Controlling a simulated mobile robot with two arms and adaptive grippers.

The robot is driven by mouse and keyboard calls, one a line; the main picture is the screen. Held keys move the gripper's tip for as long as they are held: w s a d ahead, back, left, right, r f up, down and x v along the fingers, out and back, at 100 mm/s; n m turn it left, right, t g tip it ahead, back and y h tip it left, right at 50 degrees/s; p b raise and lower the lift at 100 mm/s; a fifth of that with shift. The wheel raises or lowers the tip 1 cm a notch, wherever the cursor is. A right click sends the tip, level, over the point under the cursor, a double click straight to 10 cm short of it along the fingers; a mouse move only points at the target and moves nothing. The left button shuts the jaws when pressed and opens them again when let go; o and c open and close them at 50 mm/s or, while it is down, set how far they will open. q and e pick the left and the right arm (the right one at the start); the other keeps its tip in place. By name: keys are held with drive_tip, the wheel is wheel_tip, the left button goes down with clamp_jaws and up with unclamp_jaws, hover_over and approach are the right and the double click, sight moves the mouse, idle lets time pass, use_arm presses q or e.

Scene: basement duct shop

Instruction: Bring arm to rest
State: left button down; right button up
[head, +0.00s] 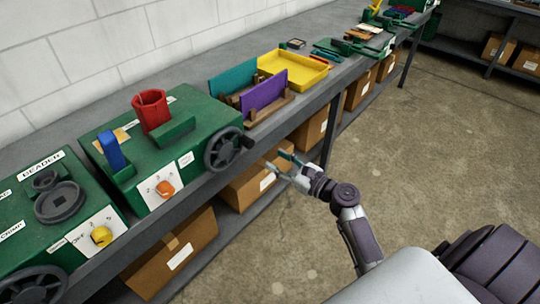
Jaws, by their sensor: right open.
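My right gripper (283,168) is in front of the bench, to the right of the black handwheel (223,149). Its fingers are apart and nothing shows between them. The arm runs down from it to the lower middle of the view, above the concrete floor. My left gripper is not in view.
Along the wall, a grey bench (345,76) carries green machines (160,140), a red cylinder (151,111), teal (233,77) and purple (264,97) panels in a wooden rack, and a yellow tray (318,77). Cardboard boxes (175,255) sit below. The floor (420,170) right is clear.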

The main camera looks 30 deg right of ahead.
idle(0.5)
drive_tip(key=s+a+f+n+g+h, duration=0.1)
drive_tip(key=s+a+f+n+g, duration=0.25)
drive_tip(key=f, duration=0.75)
drive_tip(key=s+f+n+g+h, duration=0.1)
drive_tip(key=s+f+n+g, duration=0.35)
drive_tip(key=f, duration=0.75)
drive_tip(key=s+a+f+n+g+h, duration=0.15)
drive_tip(key=s+f+n, duration=0.25)
drive_tip(key=s+f, duration=0.5)
drive_tip(key=s+a+f+n+g+h, duration=0.1)
drive_tip(key=s+f+n+g, duration=0.1)
drive_tip(key=s+f+n, duration=0.4)
drive_tip(key=s+a+f+n+g, duration=0.1)
drive_tip(key=s+f+n, duration=0.5)
drive_tip(key=s, duration=0.7)
drive_tip(key=s+a+f+n+g+h, duration=0.1)
drive_tip(key=s+f+n+g, duration=0.2)
drive_tip(key=s+f+n, duration=0.3)
drive_tip(key=s+n, duration=0.2)
drive_tip(key=s, duration=0.2)
drive_tip(key=shift+s+n+h, duration=0.25)
drive_tip(key=shift+n+h, duration=0.1)
drive_tip(key=shift+n, duration=0.05)
drive_tip(key=shift+g, duration=0.25)
